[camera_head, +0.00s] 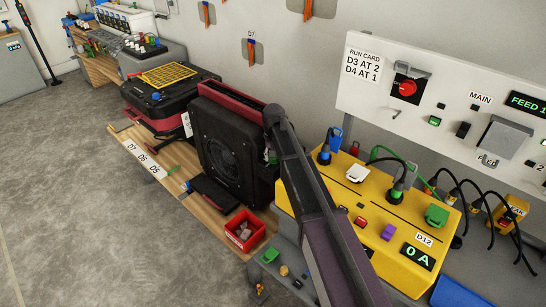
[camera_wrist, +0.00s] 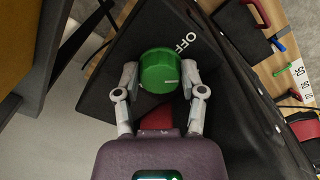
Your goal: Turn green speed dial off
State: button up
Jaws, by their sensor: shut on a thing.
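The green speed dial (camera_wrist: 160,72) is a round green knob on the side of a black fan housing, with the word OFF printed beside it in the wrist view. My gripper (camera_wrist: 160,82) has one finger on each side of the dial and is shut on it. In the head view the black and red blower (camera_head: 228,140) stands on the wooden bench, and my arm reaches to its right side. There the dial shows only as a small green patch (camera_head: 272,157), mostly hidden by my arm. I cannot tell exactly which setting the dial points to.
A yellow power box (camera_head: 378,225) with plugs and cables stands close to the right of my arm. A red bin (camera_head: 244,231) sits in front of the blower. A second red and black machine (camera_head: 165,100) stands behind to the left. The grey floor at left is clear.

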jog(key=n, duration=0.4)
jog(key=shift+d+n, duration=0.1)
jog(key=shift+n, duration=0.3)
jog(key=n, duration=0.4)
jog(key=shift+w+n, duration=0.15)
jog(key=shift+n, duration=0.15)
jog(key=o, duration=0.9)
jog(key=shift+c, duration=0.2)
jog(key=shift+m, duration=0.4)
